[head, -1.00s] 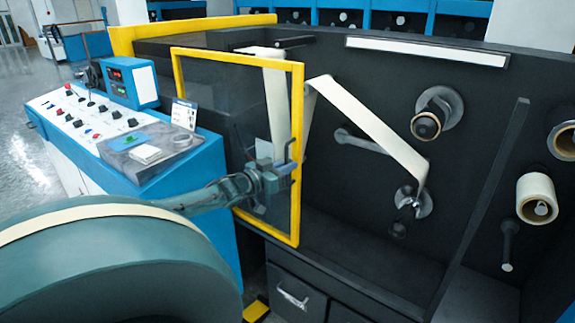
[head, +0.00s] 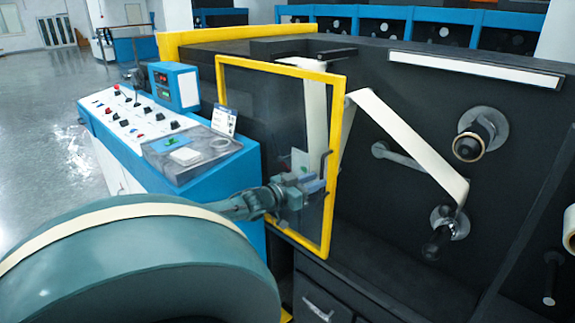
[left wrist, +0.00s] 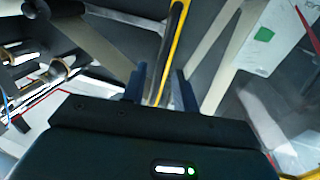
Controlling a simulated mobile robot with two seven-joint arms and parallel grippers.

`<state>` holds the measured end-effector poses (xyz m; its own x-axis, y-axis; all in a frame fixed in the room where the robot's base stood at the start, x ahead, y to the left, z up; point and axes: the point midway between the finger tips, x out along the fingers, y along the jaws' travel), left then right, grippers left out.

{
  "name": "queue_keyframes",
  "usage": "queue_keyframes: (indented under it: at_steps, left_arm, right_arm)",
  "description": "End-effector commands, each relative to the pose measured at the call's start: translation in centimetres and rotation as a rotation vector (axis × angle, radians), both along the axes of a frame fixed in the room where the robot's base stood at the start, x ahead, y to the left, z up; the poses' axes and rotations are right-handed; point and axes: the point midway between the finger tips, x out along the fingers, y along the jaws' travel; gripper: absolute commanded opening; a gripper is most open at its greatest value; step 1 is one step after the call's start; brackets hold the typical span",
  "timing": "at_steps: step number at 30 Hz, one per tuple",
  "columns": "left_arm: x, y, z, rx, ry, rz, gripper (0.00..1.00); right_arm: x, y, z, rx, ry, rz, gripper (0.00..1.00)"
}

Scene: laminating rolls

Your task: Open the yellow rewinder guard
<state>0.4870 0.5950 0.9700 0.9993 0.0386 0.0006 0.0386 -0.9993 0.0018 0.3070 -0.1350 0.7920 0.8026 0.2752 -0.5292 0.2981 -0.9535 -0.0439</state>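The yellow rewinder guard (head: 335,130) is a clear panel in a yellow frame, standing upright at the machine's left part in the head view. Its dark upright handle (head: 327,163) is near the right frame edge. My left gripper (head: 320,184) is at the handle, in front of the panel. In the left wrist view, my left gripper's fingers (left wrist: 160,85) stand apart on either side of a narrow strip, with the yellow frame edge (left wrist: 172,45) running up beyond them. Whether they press on the handle is unclear. My right gripper is not in view.
A blue control console (head: 205,175) with knobs stands just left of the guard. The dark machine wall (head: 400,90) carries rollers and a pale web (head: 410,135) to the right. Open floor (head: 50,150) lies at the far left.

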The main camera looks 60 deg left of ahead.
Motion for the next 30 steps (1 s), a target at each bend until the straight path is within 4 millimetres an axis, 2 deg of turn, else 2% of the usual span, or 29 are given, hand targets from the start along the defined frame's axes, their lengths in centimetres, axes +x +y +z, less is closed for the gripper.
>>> queue_keyframes:
  at_steps: [9,15,21,30]
  left_arm:
    - [-5.3,-0.2,0.0,-0.002,0.005,0.002,0.29]
    - [-8.1,-0.3,0.0,-0.001,0.003,0.001,0.29]
    - [-9.5,-0.3,0.1,0.0,0.0,0.001,0.29]
    - [-9.7,-0.4,0.1,0.0,-0.001,0.0,0.29]
  right_arm:
    - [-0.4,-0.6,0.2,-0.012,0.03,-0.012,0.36]
    - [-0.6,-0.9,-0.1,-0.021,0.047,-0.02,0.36]
    - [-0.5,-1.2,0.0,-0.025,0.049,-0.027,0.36]
    - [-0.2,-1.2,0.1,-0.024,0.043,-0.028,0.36]
